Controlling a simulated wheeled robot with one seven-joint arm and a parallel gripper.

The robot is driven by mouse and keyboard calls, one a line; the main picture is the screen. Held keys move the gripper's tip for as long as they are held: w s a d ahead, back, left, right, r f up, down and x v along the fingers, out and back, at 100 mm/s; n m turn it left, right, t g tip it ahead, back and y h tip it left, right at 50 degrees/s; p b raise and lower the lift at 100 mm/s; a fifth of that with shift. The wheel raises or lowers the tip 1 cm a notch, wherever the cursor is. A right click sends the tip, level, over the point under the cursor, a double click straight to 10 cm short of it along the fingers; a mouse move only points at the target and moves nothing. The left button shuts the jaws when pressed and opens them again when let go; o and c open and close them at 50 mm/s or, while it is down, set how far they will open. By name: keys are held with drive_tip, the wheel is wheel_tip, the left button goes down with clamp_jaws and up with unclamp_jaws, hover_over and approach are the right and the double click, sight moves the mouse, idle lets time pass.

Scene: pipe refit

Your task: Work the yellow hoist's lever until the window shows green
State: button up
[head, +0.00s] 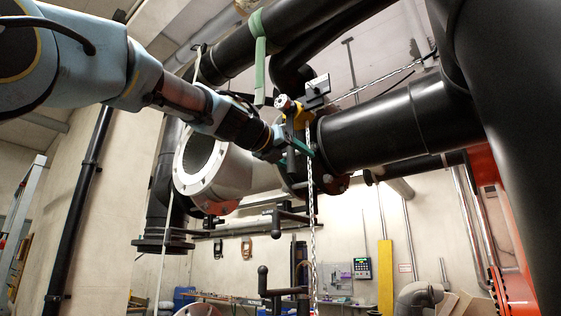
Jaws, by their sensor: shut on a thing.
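The yellow hoist (299,119) hangs near the middle of the head view, in front of the black pipe's end. A red and white round knob (284,102) sits at its upper left, and a dark box with a pale grey face (318,86) at its upper right. My gripper (298,148) reaches in from the left, with teal fingers just below the yellow body. It is shut on the hoist's lever, which is mostly hidden by the fingers and the hoist. The window's colour cannot be made out in this view.
A bright chain (311,215) hangs below the hoist, and another (385,78) runs up to the right. A white flanged pipe (212,172) lies close below my arm. Black pipes (390,125) crowd the right. A green strap (259,60) hangs above.

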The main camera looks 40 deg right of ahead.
drive_tip(key=shift+s+d+r+p, duration=0.25)
drive_tip(key=shift+s+d+p, duration=0.05)
drive_tip(key=shift+s+p, duration=0.15)
drive_tip(key=shift+s+a+f, duration=0.1)
drive_tip(key=shift+a, duration=0.3)
drive_tip(key=v, duration=0.8)
drive_tip(key=shift+a, duration=0.3)
